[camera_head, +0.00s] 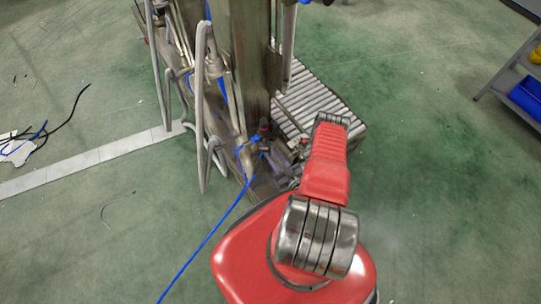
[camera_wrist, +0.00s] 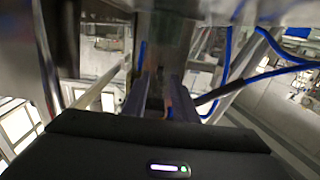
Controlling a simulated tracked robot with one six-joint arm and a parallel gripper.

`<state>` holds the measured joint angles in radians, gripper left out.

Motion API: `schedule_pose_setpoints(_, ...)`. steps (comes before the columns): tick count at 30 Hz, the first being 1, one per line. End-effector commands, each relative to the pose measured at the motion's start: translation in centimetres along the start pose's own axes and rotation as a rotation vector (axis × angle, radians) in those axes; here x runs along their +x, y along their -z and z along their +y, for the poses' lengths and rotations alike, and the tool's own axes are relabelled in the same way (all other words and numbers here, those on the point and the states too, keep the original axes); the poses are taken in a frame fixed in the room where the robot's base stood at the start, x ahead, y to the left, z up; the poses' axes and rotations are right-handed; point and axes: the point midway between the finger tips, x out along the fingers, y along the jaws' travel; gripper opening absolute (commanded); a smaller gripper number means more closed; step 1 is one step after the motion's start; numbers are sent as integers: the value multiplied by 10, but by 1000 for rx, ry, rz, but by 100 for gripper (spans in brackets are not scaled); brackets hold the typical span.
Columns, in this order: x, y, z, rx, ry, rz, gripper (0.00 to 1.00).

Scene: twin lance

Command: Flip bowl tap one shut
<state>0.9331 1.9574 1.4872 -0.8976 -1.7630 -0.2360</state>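The machine (camera_head: 243,70), a tall steel frame, stands upper centre in the head view. Small dark fittings with a blue part (camera_head: 257,139) sit low on its near side; I cannot tell which piece is bowl tap one or how its handle is turned. My gripper (camera_wrist: 158,88) is close in to the metalwork in the wrist view, its two dark fingers apart. A dark upright surface and a small orange-brown piece show between and beside the fingers; I cannot tell whether they touch anything. In the head view my red arm hides most of the gripper.
Bent grey tubes (camera_head: 199,110) rise left of the fittings. A blue hose (camera_head: 205,243) runs down to the floor. A roller conveyor (camera_head: 312,98) lies behind my arm. A shelf with a blue bin (camera_head: 527,97) stands far right. Green floor is open on both sides.

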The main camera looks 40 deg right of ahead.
Motion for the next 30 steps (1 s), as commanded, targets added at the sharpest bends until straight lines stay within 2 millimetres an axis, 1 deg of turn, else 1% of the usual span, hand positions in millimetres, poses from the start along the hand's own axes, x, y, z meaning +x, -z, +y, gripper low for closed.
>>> schedule_pose_setpoints(1,4,0,-1,-1,2,1,26)
schedule_pose_setpoints(5,9,0,0,0,0,1,26)
schedule_pose_setpoints(14,10,0,0,1,-1,0,26)
schedule_pose_setpoints(25,9,0,0,1,0,0,0)
schedule_pose_setpoints(30,9,0,0,0,0,0,0)
